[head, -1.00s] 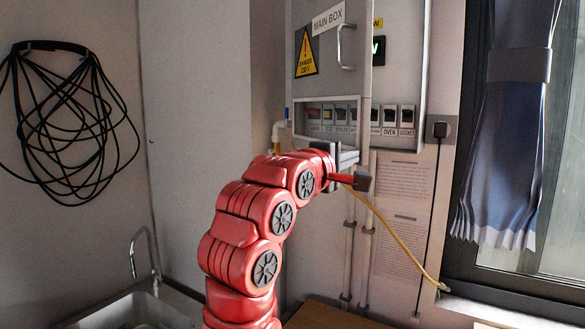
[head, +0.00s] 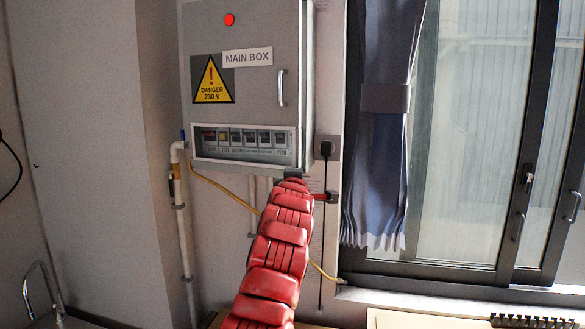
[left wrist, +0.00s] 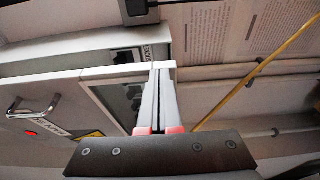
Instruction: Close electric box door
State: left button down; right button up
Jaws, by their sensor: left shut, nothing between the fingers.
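The electric box door (head: 235,90) carries a MAIN BOX label, a yellow warning sign and a metal handle (head: 281,88) on its right side. It looks nearly closed in the head view. In the left wrist view, the door (left wrist: 97,74) still stands apart from the box body (left wrist: 60,58), and a SOCKET switch shows in the gap. My left gripper (head: 293,173) is at the door's lower right corner, with its tips partly hidden by my arm. In the left wrist view its fingers (left wrist: 160,72) are shut and empty, close against the door's edge. My right gripper is not in view.
A yellow cable (head: 225,189) runs below the box, and white pipes (head: 180,215) stand at its left. A plug and socket (head: 326,148), a blue curtain (head: 377,160) and a window (head: 470,130) are at the right. A sink tap (head: 42,290) is at lower left.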

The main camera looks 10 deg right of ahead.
pick_arm(q)
jog(key=shift+w+d+p, duration=0.75)
jog(key=shift+w+p, duration=0.1)
jog(key=shift+w, duration=0.1)
